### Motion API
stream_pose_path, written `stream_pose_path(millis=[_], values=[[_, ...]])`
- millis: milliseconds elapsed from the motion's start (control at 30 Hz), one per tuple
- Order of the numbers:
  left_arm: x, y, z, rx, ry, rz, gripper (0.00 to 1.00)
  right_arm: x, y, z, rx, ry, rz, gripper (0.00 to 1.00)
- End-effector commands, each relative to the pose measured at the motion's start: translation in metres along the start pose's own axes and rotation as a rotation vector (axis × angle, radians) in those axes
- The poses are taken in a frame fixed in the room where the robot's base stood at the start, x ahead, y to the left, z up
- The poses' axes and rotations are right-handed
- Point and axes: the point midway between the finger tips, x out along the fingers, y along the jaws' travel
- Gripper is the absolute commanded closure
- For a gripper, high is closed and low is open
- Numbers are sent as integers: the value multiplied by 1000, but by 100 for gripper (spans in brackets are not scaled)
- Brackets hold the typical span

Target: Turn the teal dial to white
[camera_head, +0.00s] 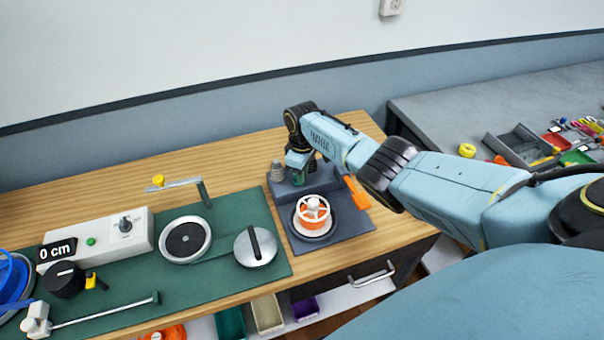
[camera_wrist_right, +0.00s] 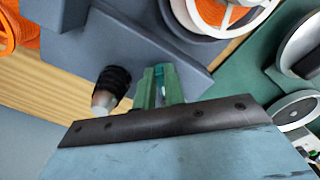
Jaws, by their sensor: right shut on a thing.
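The teal dial (camera_wrist_right: 159,72) shows only as a small patch between the green fingers of my right gripper (camera_wrist_right: 160,88) in the wrist view. It is on a dark grey unit (camera_wrist_right: 110,45). In the head view my right gripper (camera_head: 298,163) reaches down to this unit (camera_head: 318,176), with a bit of teal at its tips. The gripper is shut on the dial. The fingers hide most of the dial, and I cannot read its pointer or any white mark. My left gripper is not in view.
A green mat (camera_head: 215,262) with several devices lies to the left. A grey table (camera_head: 450,105) with small items is at the right.

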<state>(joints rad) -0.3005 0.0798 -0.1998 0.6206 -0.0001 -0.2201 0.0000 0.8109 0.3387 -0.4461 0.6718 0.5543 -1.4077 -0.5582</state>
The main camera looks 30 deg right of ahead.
Motion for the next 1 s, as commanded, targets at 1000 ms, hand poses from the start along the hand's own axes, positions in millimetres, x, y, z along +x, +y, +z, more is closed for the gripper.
stream_pose_path(millis=[1000], values=[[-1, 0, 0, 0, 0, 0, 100, -4, 0, 0, -14, 1, 1, 67]])
